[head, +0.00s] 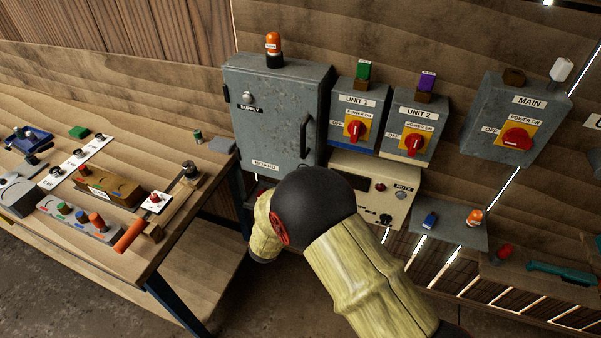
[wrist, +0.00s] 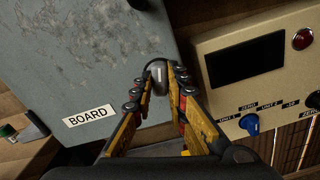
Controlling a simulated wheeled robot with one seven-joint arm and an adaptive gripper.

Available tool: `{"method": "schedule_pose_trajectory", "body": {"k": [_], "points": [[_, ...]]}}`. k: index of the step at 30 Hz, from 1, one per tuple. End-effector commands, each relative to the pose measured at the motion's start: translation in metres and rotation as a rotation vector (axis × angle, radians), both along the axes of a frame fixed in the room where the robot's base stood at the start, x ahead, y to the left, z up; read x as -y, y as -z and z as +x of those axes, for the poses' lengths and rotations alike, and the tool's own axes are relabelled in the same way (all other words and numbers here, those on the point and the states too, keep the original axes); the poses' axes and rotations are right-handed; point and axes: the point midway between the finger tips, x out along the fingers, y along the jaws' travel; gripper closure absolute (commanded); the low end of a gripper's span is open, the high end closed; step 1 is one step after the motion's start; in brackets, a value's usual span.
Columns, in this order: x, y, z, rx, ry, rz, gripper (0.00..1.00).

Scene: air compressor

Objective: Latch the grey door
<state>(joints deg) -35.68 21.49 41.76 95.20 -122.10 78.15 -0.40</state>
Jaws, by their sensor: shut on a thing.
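The grey door (head: 280,120) is the front of the grey cabinet at the left of the wall units, with a BOARD label low on it. It looks closed or nearly so; I cannot tell whether it is latched. Its black bar handle (head: 306,137) stands near the right edge. In the wrist view the grey door (wrist: 80,60) fills the left side. My gripper (wrist: 158,82) is shut on the rounded end of the handle (wrist: 157,70), near the door's right edge. In the head view my arm hides the gripper.
A beige panel (head: 400,184) with a dark display and knobs is close to the right of my gripper. UNIT 1 (head: 357,115) and UNIT 2 (head: 416,125) switch boxes hang above it. A workbench (head: 220,177) with tools stands at the left.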

Motion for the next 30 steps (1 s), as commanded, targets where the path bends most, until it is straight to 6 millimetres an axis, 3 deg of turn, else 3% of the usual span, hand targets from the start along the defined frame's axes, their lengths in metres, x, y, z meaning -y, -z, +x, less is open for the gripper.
{"method": "schedule_pose_trajectory", "body": {"k": [12,30], "points": [[-0.0001,-0.0001,-0.0002,-0.092,-0.001,-0.243,1.0],[-0.0002,0.0012,-0.0003,-0.115,-0.001,-0.307,1.0]]}}
